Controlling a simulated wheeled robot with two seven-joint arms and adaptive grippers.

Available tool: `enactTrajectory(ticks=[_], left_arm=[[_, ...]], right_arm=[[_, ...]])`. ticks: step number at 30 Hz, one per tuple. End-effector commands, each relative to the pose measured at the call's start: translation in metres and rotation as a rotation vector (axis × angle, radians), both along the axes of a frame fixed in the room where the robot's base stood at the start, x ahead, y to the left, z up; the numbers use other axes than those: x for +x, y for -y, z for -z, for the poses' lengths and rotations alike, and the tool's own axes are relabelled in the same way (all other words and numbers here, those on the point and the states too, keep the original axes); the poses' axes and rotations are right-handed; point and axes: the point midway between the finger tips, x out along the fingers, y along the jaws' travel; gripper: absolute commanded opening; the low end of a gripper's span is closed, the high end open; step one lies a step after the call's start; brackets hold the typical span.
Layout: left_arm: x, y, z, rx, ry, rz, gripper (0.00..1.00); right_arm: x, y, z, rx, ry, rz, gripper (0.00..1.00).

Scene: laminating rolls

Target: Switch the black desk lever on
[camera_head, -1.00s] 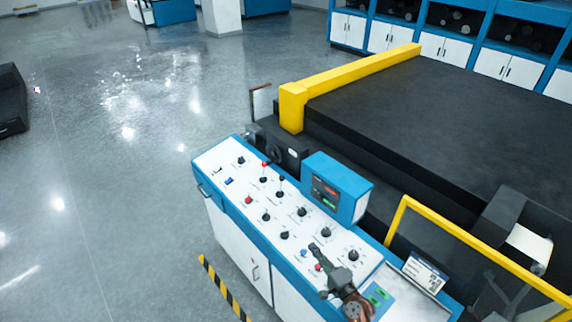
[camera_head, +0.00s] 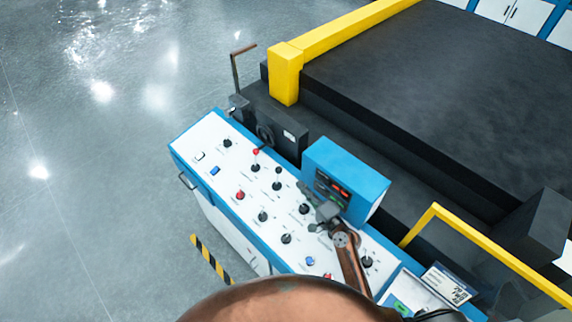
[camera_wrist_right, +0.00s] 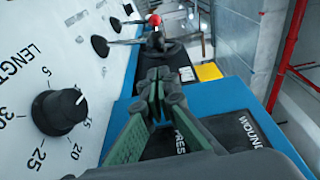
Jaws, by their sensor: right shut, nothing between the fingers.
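The black desk lever (camera_head: 278,171) stands up from the white control panel in the head view, its dark ball above a round base. In the right wrist view, the lever's base (camera_wrist_right: 100,46) is on the panel and its shaft reaches right, beyond the fingertips. My right gripper (camera_head: 309,193) is over the panel, below and to the right of the lever, beside the blue display box. In the wrist view its fingers (camera_wrist_right: 160,88) are shut and empty, apparently short of the lever. My left gripper is not in view.
A red-tipped lever (camera_head: 256,153) stands just beyond the black one. Several knobs and buttons cover the panel (camera_head: 215,135). The blue display box (camera_head: 350,172) rises close beside my right gripper. A yellow rail (camera_head: 437,210) is at the right.

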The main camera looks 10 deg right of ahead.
Motion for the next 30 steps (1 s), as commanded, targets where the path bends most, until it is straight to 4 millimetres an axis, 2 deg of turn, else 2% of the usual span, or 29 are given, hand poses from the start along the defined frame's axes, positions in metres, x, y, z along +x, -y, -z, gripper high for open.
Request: enactTrajectory(ticks=[7,11,24,30], left_arm=[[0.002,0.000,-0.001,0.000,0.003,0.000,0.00],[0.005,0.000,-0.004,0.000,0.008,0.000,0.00],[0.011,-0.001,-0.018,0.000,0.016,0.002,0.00],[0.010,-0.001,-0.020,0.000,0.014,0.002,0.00]], right_arm=[[0.002,-0.002,0.000,0.000,0.001,-0.002,0.00],[0.011,-0.006,-0.002,0.002,0.001,-0.002,0.00],[0.077,-0.033,-0.002,0.001,0.001,0.000,0.00],[0.091,-0.039,-0.001,0.001,0.001,0.000,0.00]])
